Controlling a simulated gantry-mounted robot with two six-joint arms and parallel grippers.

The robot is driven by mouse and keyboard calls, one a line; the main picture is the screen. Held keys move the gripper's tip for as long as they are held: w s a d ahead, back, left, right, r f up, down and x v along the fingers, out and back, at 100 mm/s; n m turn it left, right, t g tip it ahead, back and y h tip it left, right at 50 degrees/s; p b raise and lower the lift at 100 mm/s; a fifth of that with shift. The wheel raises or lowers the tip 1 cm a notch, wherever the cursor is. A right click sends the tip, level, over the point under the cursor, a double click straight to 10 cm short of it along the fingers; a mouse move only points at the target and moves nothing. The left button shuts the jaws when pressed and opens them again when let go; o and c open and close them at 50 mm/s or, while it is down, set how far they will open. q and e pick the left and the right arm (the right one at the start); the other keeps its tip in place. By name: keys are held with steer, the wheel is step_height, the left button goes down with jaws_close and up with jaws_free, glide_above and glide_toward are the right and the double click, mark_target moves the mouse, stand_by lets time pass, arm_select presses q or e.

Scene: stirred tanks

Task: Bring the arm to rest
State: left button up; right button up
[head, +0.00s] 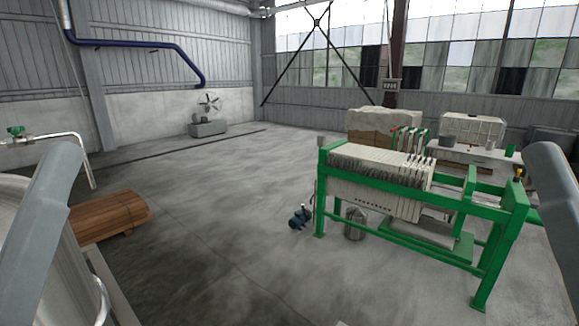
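Grey-blue links of my two arms show at the picture's edges in the head view, one at the left and one at the right. Both run out of the picture, so neither gripper shows. I cannot tell what either gripper holds.
A metal tank (62,265) stands close at the left, beside a white pipe with a green valve (16,131). A green-framed filter press (385,182) stands at the right. The concrete floor (215,190) between is mostly clear.

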arm_select(q)
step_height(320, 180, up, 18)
steer(key=p, duration=1.4)
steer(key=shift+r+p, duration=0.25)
steer(key=shift+p, duration=0.15)
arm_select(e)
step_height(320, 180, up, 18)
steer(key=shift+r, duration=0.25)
